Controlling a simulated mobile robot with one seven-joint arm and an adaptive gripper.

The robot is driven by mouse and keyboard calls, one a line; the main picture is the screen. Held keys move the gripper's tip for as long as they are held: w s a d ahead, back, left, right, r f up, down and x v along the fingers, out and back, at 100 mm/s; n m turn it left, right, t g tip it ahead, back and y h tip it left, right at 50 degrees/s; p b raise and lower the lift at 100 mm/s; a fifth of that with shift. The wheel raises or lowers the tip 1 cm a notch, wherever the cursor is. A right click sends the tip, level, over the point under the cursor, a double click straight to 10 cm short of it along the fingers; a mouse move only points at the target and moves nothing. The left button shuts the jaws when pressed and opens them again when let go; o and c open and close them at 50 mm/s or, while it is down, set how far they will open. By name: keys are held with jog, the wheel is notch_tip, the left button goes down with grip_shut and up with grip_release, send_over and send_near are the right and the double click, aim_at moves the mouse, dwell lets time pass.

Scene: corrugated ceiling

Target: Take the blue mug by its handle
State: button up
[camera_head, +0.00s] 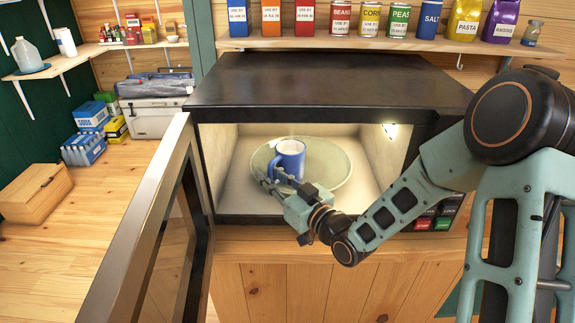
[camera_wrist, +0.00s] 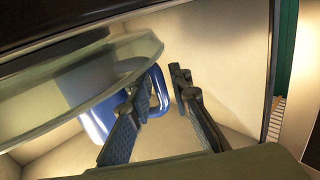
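The blue mug (camera_head: 292,152) stands upright on the round glass plate (camera_head: 335,165) inside the open microwave (camera_head: 330,85). Its handle points left and toward the front in the head view. My gripper (camera_head: 273,182) reaches in from the front, with its fingertips close to the handle side. In the wrist view the mug (camera_wrist: 93,126) is at the left, partly behind one finger. Its handle loop (camera_wrist: 164,90) shows in the gap between the fingertips of my gripper (camera_wrist: 154,84). The fingers are apart. I cannot tell whether either touches the handle.
The cavity walls and roof surround the mug. Cans and bags line a shelf (camera_head: 350,44) above. A wooden box (camera_head: 35,190) and drink packs (camera_head: 84,149) are at the far left.

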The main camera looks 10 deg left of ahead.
jog(key=shift+c, duration=0.3)
grip_shut()
jog(key=shift+r, duration=0.2)
